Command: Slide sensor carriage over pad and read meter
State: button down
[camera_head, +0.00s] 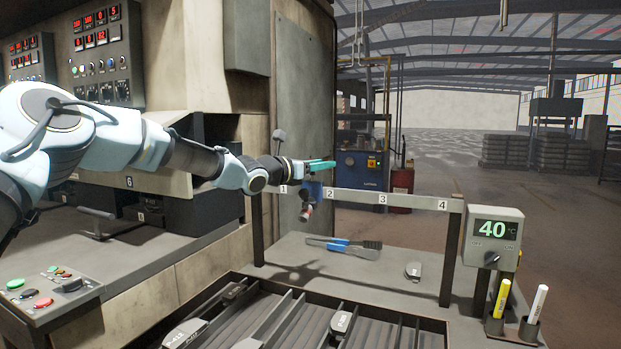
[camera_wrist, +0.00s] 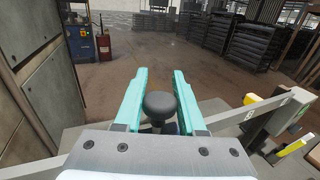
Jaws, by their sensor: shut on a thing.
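My gripper (camera_head: 325,165) is level above the carriage. In the wrist view its teal fingers (camera_wrist: 160,95) are shut on the carriage's black round knob (camera_wrist: 160,103). The meter (camera_head: 492,235) at the rail's right end reads 40 °C; its dial (camera_head: 491,258) sits between OFF and ON labels.
A slotted tray (camera_head: 375,313) in front holds several brake pads, one of them here (camera_head: 340,322). Yellow (camera_head: 502,298) and white (camera_head: 538,303) markers stand in holders at right. A press machine (camera_head: 300,80) stands close at left.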

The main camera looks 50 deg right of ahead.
jog(key=shift+s+r, duration=0.15)
jog(key=shift+s, duration=0.05)
jog(key=c, duration=0.5)
grip_release()
jog(key=a+b, duration=0.1)
jog(key=a, duration=0.2)
jog(key=w+a+b, duration=0.1)
jog(key=a, duration=0.3)
jog(key=a+b, duration=0.1)
jog(key=a, duration=0.2)
jog(key=shift+w+a+b, duration=0.2)
jog(key=shift+a+b, duration=0.15)
